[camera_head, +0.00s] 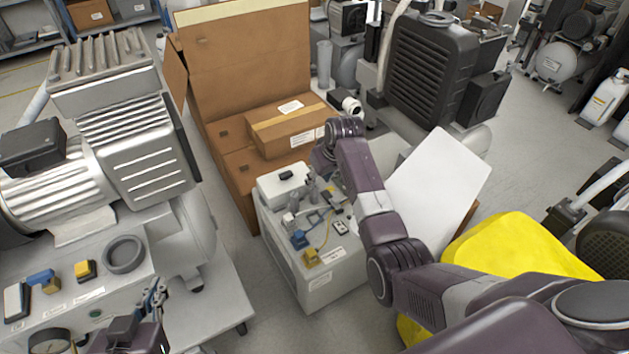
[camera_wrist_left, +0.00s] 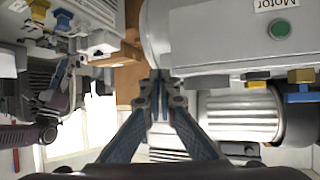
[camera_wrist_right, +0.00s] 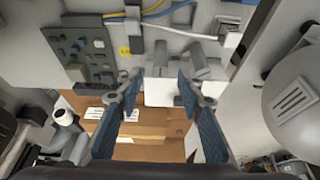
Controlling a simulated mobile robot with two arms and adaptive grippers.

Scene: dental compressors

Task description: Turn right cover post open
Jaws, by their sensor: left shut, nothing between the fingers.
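A grey control box (camera_head: 335,285) stands on the floor at the middle of the head view, its top crowded with small parts. My right gripper (camera_head: 318,185) is over the box's far part, partly hidden by my own arm. In the right wrist view the right gripper (camera_wrist_right: 156,92) is open, with two grey post-like pieces (camera_wrist_right: 162,62) (camera_wrist_right: 197,62) beyond and between its fingers. I cannot tell which is the right cover post, or whether a finger touches one. My left gripper (camera_head: 155,300) is low at the left beside the big compressor; it is shut and empty in its wrist view (camera_wrist_left: 160,85).
A large compressor (camera_head: 125,140) on a grey base fills the left. An open cardboard box (camera_head: 245,60) with a taped carton (camera_head: 290,130) stands behind the control box. A white panel (camera_head: 440,185) and a yellow object (camera_head: 525,245) lie to the right. Some grey floor is free between.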

